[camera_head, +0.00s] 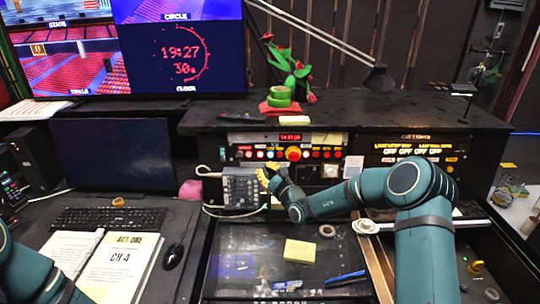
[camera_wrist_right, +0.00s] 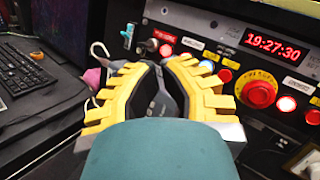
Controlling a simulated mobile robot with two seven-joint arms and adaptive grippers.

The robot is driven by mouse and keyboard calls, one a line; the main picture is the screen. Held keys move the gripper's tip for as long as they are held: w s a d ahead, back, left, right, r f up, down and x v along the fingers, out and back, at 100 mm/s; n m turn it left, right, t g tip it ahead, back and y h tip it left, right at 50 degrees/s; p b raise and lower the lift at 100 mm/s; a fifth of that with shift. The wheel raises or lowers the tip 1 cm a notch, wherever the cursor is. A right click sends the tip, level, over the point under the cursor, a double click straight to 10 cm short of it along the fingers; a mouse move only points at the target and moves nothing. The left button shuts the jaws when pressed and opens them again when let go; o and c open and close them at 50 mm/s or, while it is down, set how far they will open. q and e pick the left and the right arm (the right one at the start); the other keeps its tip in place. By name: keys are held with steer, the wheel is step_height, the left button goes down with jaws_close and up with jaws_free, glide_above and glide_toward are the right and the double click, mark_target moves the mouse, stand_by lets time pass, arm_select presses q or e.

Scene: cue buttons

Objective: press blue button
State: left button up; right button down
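The button panel (camera_head: 288,153) is on the front of the black console, with a row of small lit buttons and a large red button (camera_wrist_right: 258,93) on a yellow plate. A pale, whitish-blue lit button (camera_wrist_right: 207,66) shows just right of my right fingers in the wrist view; I cannot tell if it is the blue button. No clearly blue button stands out. My right gripper (camera_head: 265,177) is in front of the panel's lower left; in the wrist view its yellow fingers (camera_wrist_right: 160,62) come together at the tips, with nothing seen held. Contact with the panel cannot be told. My left gripper is out of view.
A grey control box (camera_head: 241,190) with cables stands below the panel, by the right gripper. A red timer display (camera_wrist_right: 272,44) is above the buttons. A keyboard (camera_head: 108,219), an open book (camera_head: 118,262) and a yellow note pad (camera_head: 300,251) lie on the desk surfaces.

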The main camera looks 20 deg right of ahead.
steer(key=b, duration=0.4)
glide_toward(261, 153)
steer(key=w+a, duration=0.1)
steer(key=w, duration=0.1)
steer(key=w+a+r, duration=0.1)
steer(key=w, duration=0.1)
steer(key=shift+a, duration=0.35)
steer(key=shift+w+d, duration=0.2)
steer(key=shift+w, duration=0.35)
steer(key=shift+w, duration=0.1)
stand_by(0.4)
steer(key=shift+w+d+f, duration=0.1)
steer(key=shift+w, duration=0.2)
steer(key=shift+w+d+b, duration=0.1)
steer(key=shift+w+b, duration=0.25)
steer(key=shift+b, duration=0.2)
stand_by(0.5)
steer(key=shift+s, duration=0.1)
stand_by(0.3)
steer(key=shift+s, duration=0.65)
steer(key=shift+s, duration=0.1)
